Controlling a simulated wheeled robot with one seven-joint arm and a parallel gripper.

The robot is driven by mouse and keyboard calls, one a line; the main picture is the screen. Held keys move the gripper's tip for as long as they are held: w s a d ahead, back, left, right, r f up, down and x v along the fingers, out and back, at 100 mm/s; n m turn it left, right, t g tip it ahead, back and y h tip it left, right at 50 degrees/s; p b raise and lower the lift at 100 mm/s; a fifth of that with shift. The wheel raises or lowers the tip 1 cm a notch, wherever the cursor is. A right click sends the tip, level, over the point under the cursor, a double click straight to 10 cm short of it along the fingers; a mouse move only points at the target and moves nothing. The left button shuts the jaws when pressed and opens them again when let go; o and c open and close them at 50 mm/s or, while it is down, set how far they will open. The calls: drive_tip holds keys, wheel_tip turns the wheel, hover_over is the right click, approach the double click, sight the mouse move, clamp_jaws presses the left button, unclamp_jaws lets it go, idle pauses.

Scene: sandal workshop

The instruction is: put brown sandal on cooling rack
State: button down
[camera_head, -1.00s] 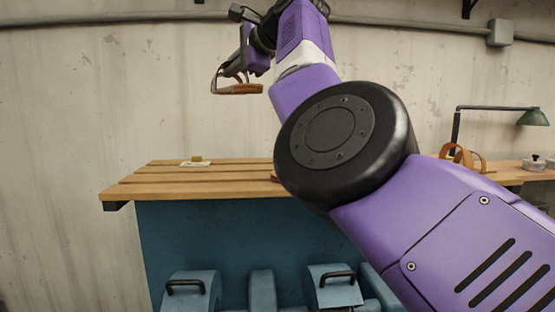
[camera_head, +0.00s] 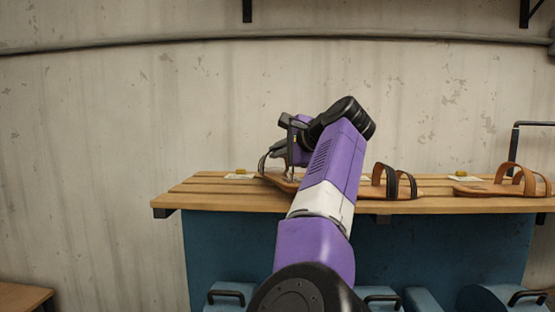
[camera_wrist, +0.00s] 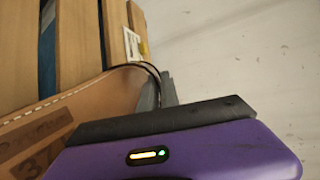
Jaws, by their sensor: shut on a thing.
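The cooling rack (camera_head: 235,203) is a slatted wooden top on a blue body. My gripper (camera_head: 285,155) is over the left part of the rack, shut on the brown sandal (camera_head: 273,177). The sandal's tan sole is at about the height of the slats; I cannot tell whether it touches them. My arm hides part of it. In the wrist view the sandal (camera_wrist: 95,95) shows stitched tan leather and dark markings beside the dark finger (camera_wrist: 165,92), with slats (camera_wrist: 75,40) beyond.
A sandal with dark straps (camera_head: 393,182) stands on the rack just right of my arm. Another with tan straps (camera_head: 525,182) stands farther right. A small card with a yellow piece (camera_head: 240,174) lies at the back left. The rack's left end is clear.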

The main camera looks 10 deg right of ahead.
drive_tip(key=shift+f, duration=1.05)
drive_tip(key=c, duration=1.6)
unclamp_jaws()
drive_tip(key=b+v, duration=0.3)
drive_tip(key=v, duration=0.9)
drive_tip(key=shift+f, duration=0.1)
